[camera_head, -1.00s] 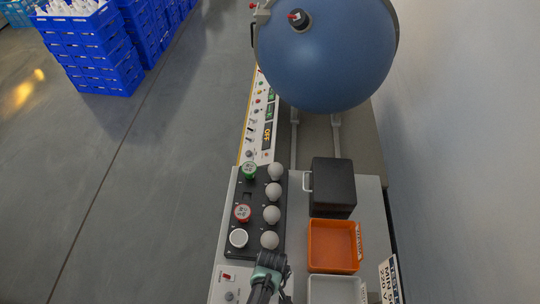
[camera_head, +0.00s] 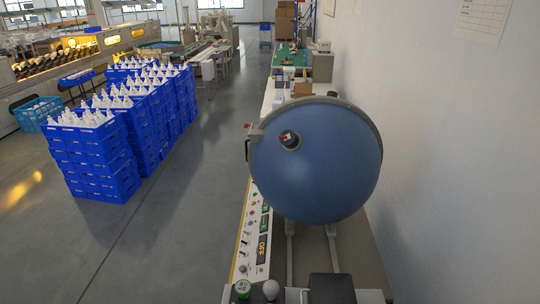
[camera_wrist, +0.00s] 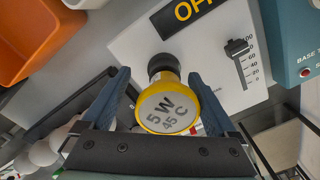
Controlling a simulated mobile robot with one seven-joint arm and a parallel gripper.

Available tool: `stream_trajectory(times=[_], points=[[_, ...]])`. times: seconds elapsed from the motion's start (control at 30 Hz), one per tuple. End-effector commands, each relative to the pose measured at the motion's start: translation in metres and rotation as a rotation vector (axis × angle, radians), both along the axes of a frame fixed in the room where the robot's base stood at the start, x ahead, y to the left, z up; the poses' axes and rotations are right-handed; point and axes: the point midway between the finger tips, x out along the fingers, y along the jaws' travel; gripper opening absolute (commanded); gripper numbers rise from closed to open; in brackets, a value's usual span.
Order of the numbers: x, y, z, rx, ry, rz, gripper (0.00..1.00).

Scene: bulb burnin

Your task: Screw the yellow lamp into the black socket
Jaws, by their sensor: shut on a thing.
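The yellow lamp (camera_wrist: 163,103) shows in the middle of the wrist view, its pale round face marked "5 W 45 C" turned to the camera. My gripper (camera_wrist: 158,82) is shut on it, a blue finger on each side. The black socket (camera_wrist: 161,63) is right behind the lamp's far end, on a white panel (camera_wrist: 205,55). The lamp hides part of the socket, so I cannot tell how far the lamp sits in it. My gripper is out of the head view.
In the wrist view the panel has a display (camera_wrist: 190,12) and a black slider (camera_wrist: 238,52). An orange bin (camera_wrist: 30,35) is at upper left, with white bulbs (camera_wrist: 42,152) below it. The head view shows a large blue sphere (camera_head: 315,165) and blue crates (camera_head: 100,165).

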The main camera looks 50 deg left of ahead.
Motion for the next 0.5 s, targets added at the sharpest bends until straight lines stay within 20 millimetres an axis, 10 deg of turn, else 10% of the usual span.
stream_trajectory(times=[0.3,0.5], points=[[0.0095,0.0024,0.0031,0.008,-0.022,-0.003,0.20],[0.0108,0.0028,0.0032,0.009,-0.025,-0.077,0.18]])
